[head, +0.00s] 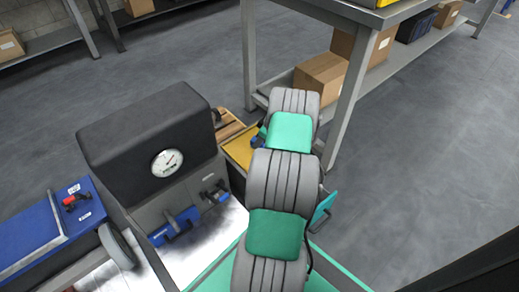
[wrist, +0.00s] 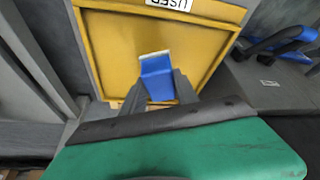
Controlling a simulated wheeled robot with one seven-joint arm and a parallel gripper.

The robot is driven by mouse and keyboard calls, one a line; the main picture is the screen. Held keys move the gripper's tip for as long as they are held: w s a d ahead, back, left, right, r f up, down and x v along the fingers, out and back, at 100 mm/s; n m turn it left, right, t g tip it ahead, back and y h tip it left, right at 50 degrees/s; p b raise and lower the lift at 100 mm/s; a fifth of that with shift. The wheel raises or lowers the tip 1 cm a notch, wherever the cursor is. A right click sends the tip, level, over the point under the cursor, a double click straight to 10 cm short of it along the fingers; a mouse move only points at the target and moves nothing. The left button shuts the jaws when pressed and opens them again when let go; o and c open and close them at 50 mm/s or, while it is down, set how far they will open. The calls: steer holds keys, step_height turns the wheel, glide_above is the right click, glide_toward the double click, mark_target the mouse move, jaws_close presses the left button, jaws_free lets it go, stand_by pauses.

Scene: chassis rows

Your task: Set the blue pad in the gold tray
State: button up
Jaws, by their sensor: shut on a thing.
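The blue pad (wrist: 157,78) is between the dark fingers of my gripper (wrist: 158,88) in the wrist view, with its pale top edge showing. My gripper is shut on it.
A black-topped unit with a round gauge (head: 167,162) and blue handles (head: 177,226) stands left of the tray. A blue-topped case (head: 38,240) is at far left. A grey rack (head: 355,60) with cardboard boxes (head: 321,78) stands behind. Floor at right is clear.

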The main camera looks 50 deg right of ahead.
step_height(320, 180, down, 3)
steer(key=shift+a+r+b, duration=0.1)
steer(key=shift+b, duration=0.25)
steer(key=shift+s, duration=0.1)
steer(key=o, duration=1.2)
